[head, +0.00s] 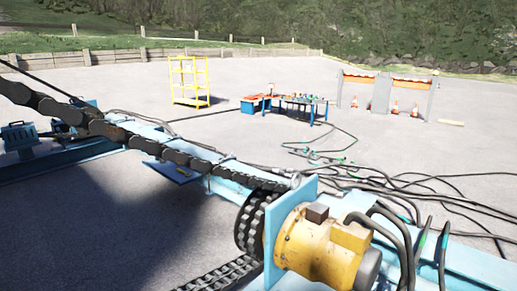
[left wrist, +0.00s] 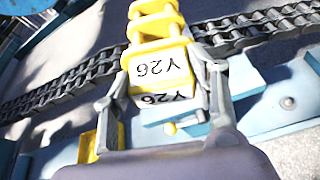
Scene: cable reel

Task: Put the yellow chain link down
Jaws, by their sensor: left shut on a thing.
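The yellow chain link (left wrist: 160,68), marked Y26, is in the left wrist view, with its barred end toward the top of the picture. My left gripper (left wrist: 167,82) is shut on it, one grey finger on each side. Neither the link nor my grippers can be made out in the head view. A dark chain (left wrist: 70,80) runs across behind the held link in the left wrist view. I cannot tell whether the link touches the chain or the blue surface below.
In the head view, a blue frame carries a dark chain (head: 175,155) and a yellow motor (head: 322,248). Black cables (head: 440,195) lie on the ground at right. A yellow rack (head: 188,80) and a table (head: 303,103) stand farther back.

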